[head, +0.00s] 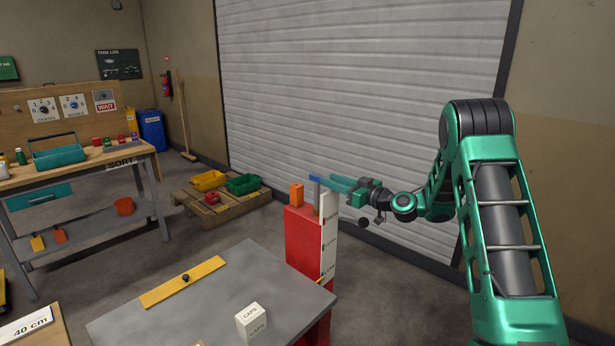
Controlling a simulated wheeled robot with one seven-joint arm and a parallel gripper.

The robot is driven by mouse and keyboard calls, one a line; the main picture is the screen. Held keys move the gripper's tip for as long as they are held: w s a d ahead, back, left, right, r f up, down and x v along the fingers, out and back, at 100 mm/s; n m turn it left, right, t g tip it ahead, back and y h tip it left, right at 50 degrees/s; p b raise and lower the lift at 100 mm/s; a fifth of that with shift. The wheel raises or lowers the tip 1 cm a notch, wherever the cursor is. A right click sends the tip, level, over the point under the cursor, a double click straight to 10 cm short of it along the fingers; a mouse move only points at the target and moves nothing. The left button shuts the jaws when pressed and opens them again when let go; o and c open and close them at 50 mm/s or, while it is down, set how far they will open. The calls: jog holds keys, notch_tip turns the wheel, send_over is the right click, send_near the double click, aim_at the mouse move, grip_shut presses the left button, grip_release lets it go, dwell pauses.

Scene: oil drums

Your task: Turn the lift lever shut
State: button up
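A red cabinet (303,238) stands behind the grey table, with a white marked panel (328,236) on its right side. On its top are an orange block (297,194) and a short grey post (317,194). A small blue bar (315,178) sits at the top of the post and looks like the lever's handle; no label on it can be read. My gripper (336,181) comes in from the right with its green fingers level, their tips close to the blue bar. I cannot tell whether they touch it, or how far apart they are.
The grey table (225,318) in front carries a yellow strip (183,282) with a black knob and a white box (251,321). A pallet (222,205) with bins lies behind. A workbench (85,165) stands left. A shutter door (360,85) closes the back.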

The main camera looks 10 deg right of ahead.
jog(key=x, duration=1)
jog(key=shift+a, duration=0.5)
jog(key=shift+s+f, duration=0.1)
grip_shut()
jog(key=shift+d, duration=0.1)
